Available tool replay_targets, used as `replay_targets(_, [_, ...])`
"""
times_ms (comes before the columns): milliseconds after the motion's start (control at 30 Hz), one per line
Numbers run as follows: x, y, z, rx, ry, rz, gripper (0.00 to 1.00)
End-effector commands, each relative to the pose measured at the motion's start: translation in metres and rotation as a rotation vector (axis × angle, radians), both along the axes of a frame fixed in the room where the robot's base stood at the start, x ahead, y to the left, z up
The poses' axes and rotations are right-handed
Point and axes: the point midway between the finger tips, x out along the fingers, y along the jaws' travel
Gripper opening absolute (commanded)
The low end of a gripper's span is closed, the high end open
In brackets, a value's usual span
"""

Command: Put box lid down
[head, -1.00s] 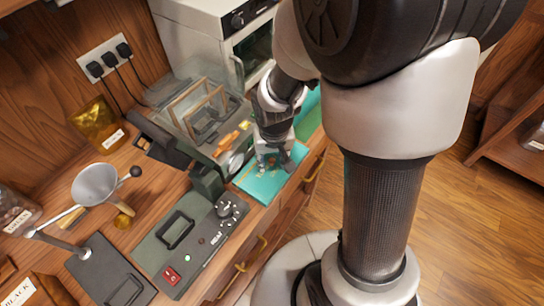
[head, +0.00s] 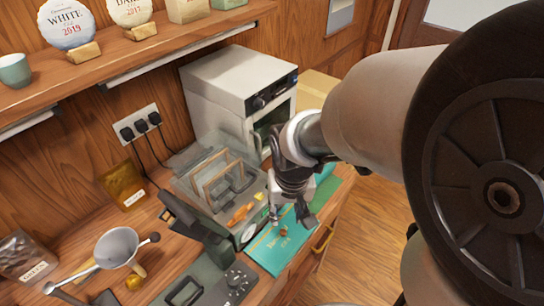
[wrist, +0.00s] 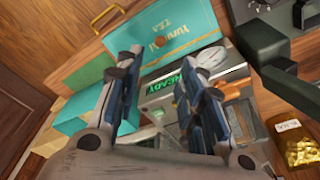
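The teal box lid (head: 272,250), printed with "Yunnan Tea" lettering and a small brown knob or seal, lies flat on the wooden counter near its front edge. It also shows at the top of the wrist view (wrist: 184,24). My gripper (head: 291,213) is above the lid's far end, its fingers apart with nothing between them. In the wrist view the two fingers of my gripper (wrist: 160,62) are spread, and the lid lies beyond their tips. Another teal piece (wrist: 72,120), perhaps the box, shows at left in the wrist view; my gripper partly hides it.
A dark grey press (head: 205,235) and a scale-like device stand left of the lid. A clear-sided case (wrist: 160,95) with a green "READY" sign is behind it. A white oven (head: 235,85) stands at the back. The counter's front edge with brass handles (head: 322,240) is close.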

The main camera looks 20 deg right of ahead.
Motion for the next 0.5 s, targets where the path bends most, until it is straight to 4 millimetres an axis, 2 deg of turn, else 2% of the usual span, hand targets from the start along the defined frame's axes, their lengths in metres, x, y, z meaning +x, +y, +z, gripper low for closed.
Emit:
replay_targets(167, [-0.026, -0.002, 0.051, -0.003, -0.077, 0.034, 0.36])
replay_targets(300, [-0.062, -0.004, 0.09, -0.008, -0.148, 0.076, 0.36])
replay_targets(500, [-0.107, -0.004, 0.119, -0.017, -0.222, 0.125, 0.36])
